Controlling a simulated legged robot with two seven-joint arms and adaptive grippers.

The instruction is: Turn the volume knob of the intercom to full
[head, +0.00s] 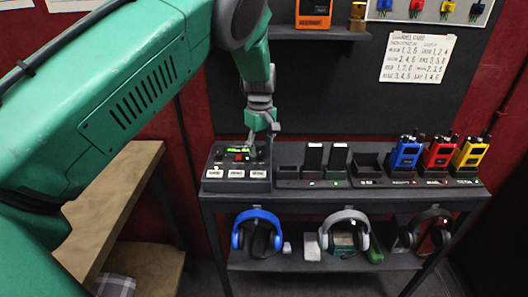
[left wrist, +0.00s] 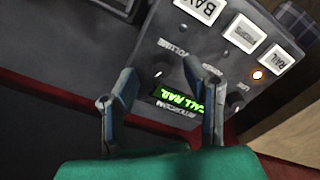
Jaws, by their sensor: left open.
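The intercom (head: 237,172) is a dark box at the left end of the table. It has a lit green display, which reads "CALL RAIL" in the left wrist view (left wrist: 178,99), and a row of white buttons. The volume knob (left wrist: 164,76) is dark with a small white mark, below the "VOLUME" label; its exact setting is hard to read. My left gripper (head: 262,140) is over the intercom's back right part. In the left wrist view its open fingers (left wrist: 160,70) stand on either side of the knob, with no clear contact. My right gripper is not in view.
Right of the intercom is a charging rack (head: 325,183) with blue (head: 406,154), red (head: 438,155) and yellow (head: 470,154) radios.

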